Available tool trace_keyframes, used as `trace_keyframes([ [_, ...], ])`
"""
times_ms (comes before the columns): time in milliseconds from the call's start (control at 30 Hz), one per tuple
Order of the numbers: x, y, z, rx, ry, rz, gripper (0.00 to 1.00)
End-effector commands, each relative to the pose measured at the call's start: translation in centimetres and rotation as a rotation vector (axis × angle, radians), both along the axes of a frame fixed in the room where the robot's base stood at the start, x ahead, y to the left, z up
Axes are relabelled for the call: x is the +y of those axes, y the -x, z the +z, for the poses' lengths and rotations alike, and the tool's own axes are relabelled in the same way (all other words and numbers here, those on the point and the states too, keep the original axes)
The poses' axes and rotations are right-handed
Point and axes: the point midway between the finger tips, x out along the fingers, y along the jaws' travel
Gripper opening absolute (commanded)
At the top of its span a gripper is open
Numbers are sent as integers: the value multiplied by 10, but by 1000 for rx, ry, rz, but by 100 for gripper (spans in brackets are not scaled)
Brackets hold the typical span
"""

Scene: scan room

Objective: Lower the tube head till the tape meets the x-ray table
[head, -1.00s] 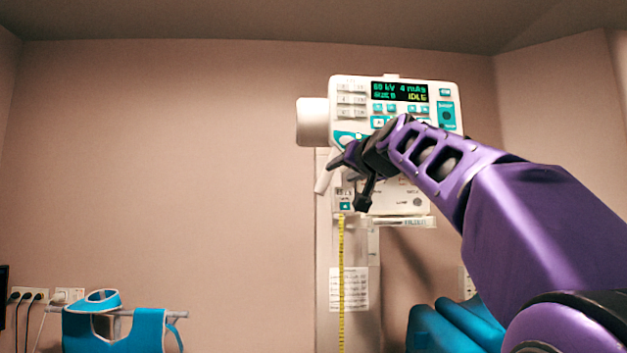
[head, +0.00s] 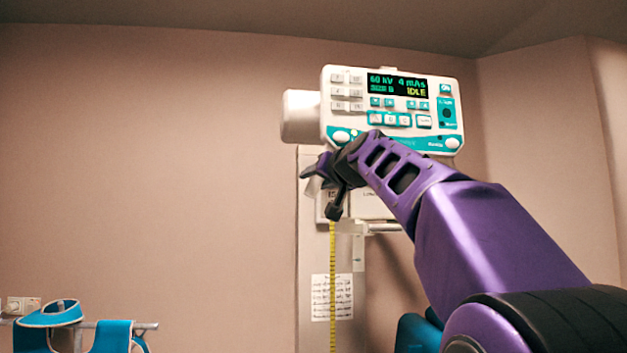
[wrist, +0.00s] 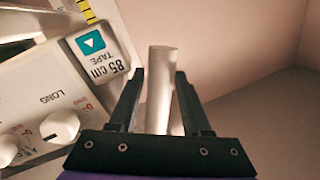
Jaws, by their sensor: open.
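The tube head (head: 391,108) is a white box with a lit display and teal buttons, high on a column. A yellow tape (head: 333,270) hangs down below it; its lower end is out of view. In the wrist view a readout on the tube head (wrist: 100,62) says 85 cm TAPE, with the yellow tape (wrist: 86,10) at the top edge. My gripper (head: 318,190) is just below the control panel's left side. In the wrist view its open fingers (wrist: 160,75) stand on either side of a pale cylindrical handle (wrist: 161,60). The x-ray table is not clearly visible.
A pale column (head: 311,245) with a paper chart (head: 332,297) stands behind the tape. Teal aprons (head: 110,337) hang on a rail at lower left. A teal item (head: 418,334) is partly hidden by my arm. Knobs (wrist: 60,127) sit left of my fingers.

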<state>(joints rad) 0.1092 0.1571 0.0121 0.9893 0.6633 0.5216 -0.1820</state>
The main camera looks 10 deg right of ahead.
Motion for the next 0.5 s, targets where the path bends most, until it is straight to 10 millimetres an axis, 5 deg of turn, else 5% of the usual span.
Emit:
trace_keyframes([
  [133,0,0,0,0,0,0,48],
  [400,0,0,0,0,0,0,0],
  [500,0,0,0,0,0,0,0],
])
